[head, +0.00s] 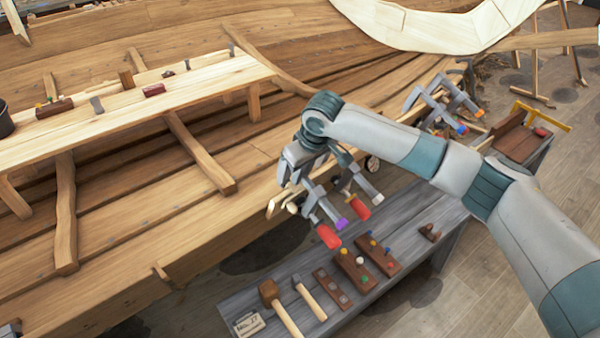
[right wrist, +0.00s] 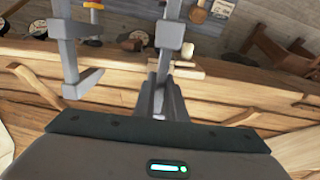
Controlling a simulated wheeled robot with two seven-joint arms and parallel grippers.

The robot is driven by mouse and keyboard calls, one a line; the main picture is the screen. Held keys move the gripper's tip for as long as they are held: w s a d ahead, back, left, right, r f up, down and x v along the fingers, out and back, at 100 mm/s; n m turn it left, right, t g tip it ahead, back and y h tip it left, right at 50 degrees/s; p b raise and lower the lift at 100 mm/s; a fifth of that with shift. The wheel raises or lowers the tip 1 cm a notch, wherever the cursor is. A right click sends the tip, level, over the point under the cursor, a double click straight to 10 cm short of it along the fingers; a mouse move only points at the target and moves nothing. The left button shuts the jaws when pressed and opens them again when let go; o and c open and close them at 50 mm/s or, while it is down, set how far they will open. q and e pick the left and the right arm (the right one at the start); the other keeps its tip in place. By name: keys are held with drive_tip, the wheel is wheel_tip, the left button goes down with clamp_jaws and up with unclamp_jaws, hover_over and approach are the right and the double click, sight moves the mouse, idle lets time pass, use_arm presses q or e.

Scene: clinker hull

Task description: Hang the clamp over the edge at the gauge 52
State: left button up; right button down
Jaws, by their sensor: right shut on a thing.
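My right gripper (head: 305,160) is shut on a grey clamp (head: 322,203) beside the hull's upper edge (head: 265,228). In the right wrist view the held clamp (right wrist: 172,38) rises from between the fingers. A second grey clamp (head: 362,180) with a red handle is close beside it. Another clamp shows at the left of the right wrist view (right wrist: 68,50), apart from my fingers. A round pale dial (head: 372,163) is by the edge, and similar discs (right wrist: 40,28) show in the right wrist view. I cannot read 52 on any. My left gripper is not in view.
A grey bench (head: 240,295) below carries a mallet (head: 270,292), a hammer (head: 300,285), several wooden blocks with coloured pegs (head: 355,268) and a number card (head: 248,324). More clamps (head: 440,105) sit farther along the edge. A pale plank (head: 200,85) spans the hull at left.

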drive_tip(key=shift+w+a+p+v, duration=0.1)
drive_tip(key=shift+w+p+v, duration=0.05)
drive_tip(key=shift+p+v, duration=1.05)
drive_tip(key=shift+w+a+p+v, duration=0.1)
drive_tip(key=shift+a+p+v, duration=0.05)
drive_tip(key=shift+p+v, duration=1.05)
drive_tip(key=shift+v, duration=1.45)
drive_tip(key=shift+s+r, duration=0.25)
drive_tip(key=shift+r, duration=0.25)
drive_tip(key=shift+d+v, duration=0.2)
drive_tip(key=shift+v, duration=1.7)
drive_tip(key=shift+d+f, duration=0.1)
drive_tip(key=shift+f, duration=0.1)
